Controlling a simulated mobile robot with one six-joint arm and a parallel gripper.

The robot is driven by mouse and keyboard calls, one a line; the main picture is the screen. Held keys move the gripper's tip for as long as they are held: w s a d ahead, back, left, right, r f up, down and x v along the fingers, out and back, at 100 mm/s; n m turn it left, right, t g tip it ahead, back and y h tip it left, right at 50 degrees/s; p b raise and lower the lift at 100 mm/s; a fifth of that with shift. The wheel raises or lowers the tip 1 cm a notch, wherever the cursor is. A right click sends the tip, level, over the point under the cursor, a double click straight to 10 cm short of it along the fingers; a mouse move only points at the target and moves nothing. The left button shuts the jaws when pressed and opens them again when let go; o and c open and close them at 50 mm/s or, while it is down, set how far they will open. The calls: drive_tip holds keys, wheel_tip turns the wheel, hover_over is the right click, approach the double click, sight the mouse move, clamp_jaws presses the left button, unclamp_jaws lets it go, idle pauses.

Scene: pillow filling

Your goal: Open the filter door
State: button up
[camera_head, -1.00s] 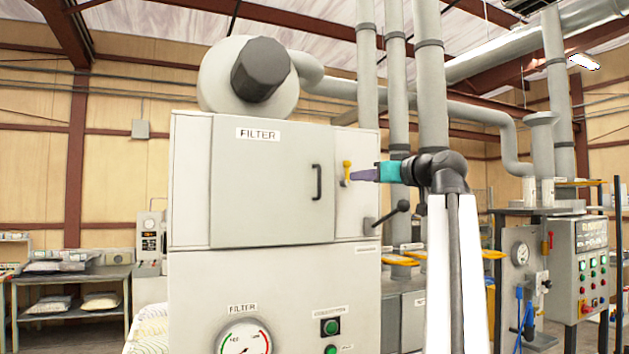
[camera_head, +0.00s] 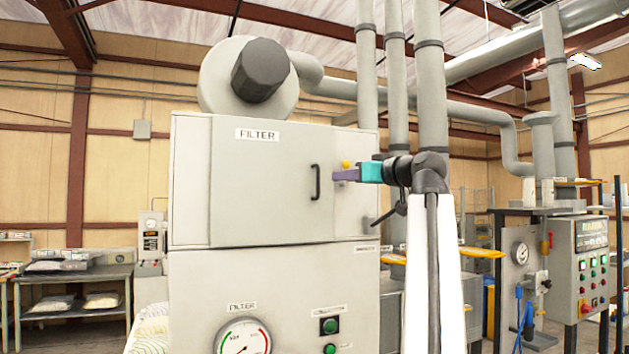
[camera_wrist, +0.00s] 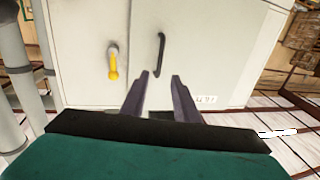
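The filter door (camera_head: 262,190) is a light grey panel, flush with the cabinet front and shut. Its black vertical bar handle (camera_head: 315,182) is near the door's right edge. A yellow latch lever (camera_head: 346,164) sits right of the door, partly hidden behind my gripper. My gripper (camera_head: 336,175) is just right of the handle and apart from it. In the wrist view, my gripper (camera_wrist: 160,75) has its two purple fingers spread with nothing between them. The handle (camera_wrist: 161,50) lies beyond the fingertips, in line with the gap. The yellow latch (camera_wrist: 113,65) is left of the fingers there.
A pressure gauge (camera_head: 243,338) and green buttons (camera_head: 330,326) are on the lower cabinet front. Grey vertical pipes (camera_head: 430,80) rise behind my arm. A control panel (camera_head: 590,265) stands at the right, a shelf table (camera_head: 70,290) at the left. The space before the door looks clear.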

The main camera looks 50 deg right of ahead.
sight(319, 179)
drive_tip(key=shift+w, duration=0.1)
drive_tip(key=w+p, duration=0.1)
drive_tip(key=w, duration=0.3)
drive_tip(key=w+d+p, duration=0.1)
drive_tip(key=w+p, duration=0.1)
drive_tip(key=w, duration=0.2)
drive_tip(key=w+d+p, duration=0.1)
drive_tip(key=w, duration=0.3)
drive_tip(key=shift+d+r+p, duration=0.15)
drive_tip(key=shift+p, duration=0.25)
drive_tip(key=shift+w+d, duration=0.15)
drive_tip(key=shift+w, duration=0.55)
